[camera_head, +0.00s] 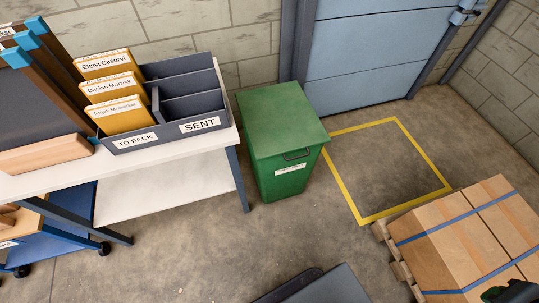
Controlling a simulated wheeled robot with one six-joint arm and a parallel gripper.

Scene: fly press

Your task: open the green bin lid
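The green bin (283,183) stands on the floor between the white table and the blue door. Its green lid (280,117) lies flat over the top and looks closed. A dark handle (297,155) sits at the lid's front edge. Below it, the bin's front has a white label (290,169), too small to read surely.
A white table (190,175) with a TO PACK / SENT sorter (190,132) stands close at the bin's left. A yellow floor square (425,156) is empty at the right. Strapped cartons (465,240) sit lower right. Floor before the bin is clear.

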